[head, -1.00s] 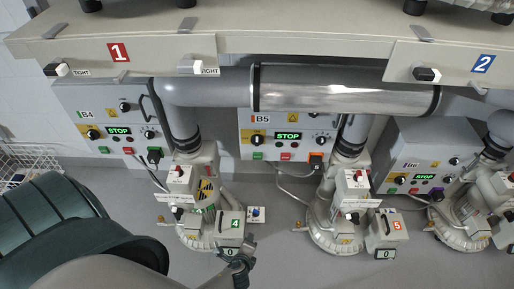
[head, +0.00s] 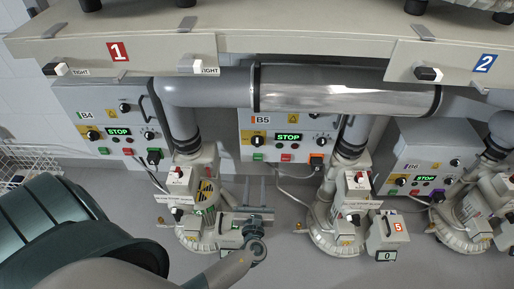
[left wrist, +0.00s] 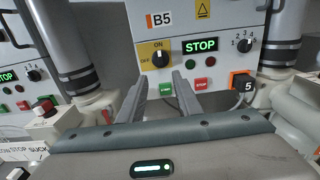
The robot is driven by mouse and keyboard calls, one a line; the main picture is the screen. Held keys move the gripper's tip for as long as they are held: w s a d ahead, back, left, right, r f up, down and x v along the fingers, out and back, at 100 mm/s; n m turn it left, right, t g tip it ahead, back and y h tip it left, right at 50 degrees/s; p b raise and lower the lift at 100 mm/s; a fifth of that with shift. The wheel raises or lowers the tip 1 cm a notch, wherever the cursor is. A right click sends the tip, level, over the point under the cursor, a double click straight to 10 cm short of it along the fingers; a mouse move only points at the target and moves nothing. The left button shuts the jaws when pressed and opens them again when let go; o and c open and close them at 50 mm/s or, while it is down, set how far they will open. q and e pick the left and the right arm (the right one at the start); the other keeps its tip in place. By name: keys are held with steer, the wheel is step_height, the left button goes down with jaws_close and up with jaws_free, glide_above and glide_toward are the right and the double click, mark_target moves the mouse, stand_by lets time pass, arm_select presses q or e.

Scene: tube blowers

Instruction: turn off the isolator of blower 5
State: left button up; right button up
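The B5 panel (head: 285,155) hangs under the pipe at the middle of the head view. Its isolator is a black knob on a yellow plate (head: 257,140), at the panel's left. In the left wrist view, the isolator knob (left wrist: 159,59) stands about upright, toward the ON mark, with OFF to its left. The B5 display (left wrist: 200,46) reads STOP. My left gripper (head: 256,182) is open and empty, below and in front of the B5 panel, fingers pointing toward it. In the left wrist view, its fingers (left wrist: 162,85) are apart below the knob, not touching it. My right gripper is not in view.
The B4 panel (head: 110,140) is on the left and the B6 panel (head: 428,160) on the right. Blower 4 (head: 190,170) stands close beside my left gripper, blower 5 (head: 345,215) to its right. The wide shelf (head: 250,35) and pipe (head: 350,88) overhang the panels.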

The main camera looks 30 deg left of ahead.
mark_target(257, 144)
arm_select(q)
steer(key=x, duration=1.7)
steer(key=shift+w+a, duration=0.1)
steer(key=shift+a, duration=0.15)
